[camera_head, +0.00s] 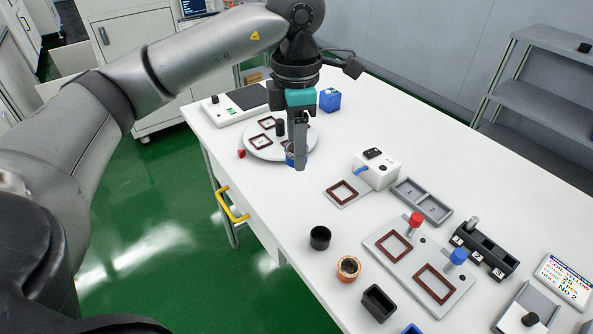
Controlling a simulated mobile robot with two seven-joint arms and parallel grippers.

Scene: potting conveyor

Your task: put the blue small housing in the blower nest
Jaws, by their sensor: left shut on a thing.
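My left gripper (298,162) points down at the front right edge of the round white turntable (260,148). It is shut on a small blue housing (289,157), mostly hidden behind the fingers. I cannot tell whether the housing touches the turntable or hangs just above it. The blower is a white box (380,175) with a blue nozzle, to the right of the gripper. In front of it lies a grey plate with a brown square frame, the blower nest (343,191), which looks empty. My right gripper is not in view.
A grey two-part tray (421,202) and a plate with red and blue knobs (418,267) lie right of the nest. A black cup (320,238) and a copper-coloured ring (348,268) stand in front. Table between turntable and nest is clear.

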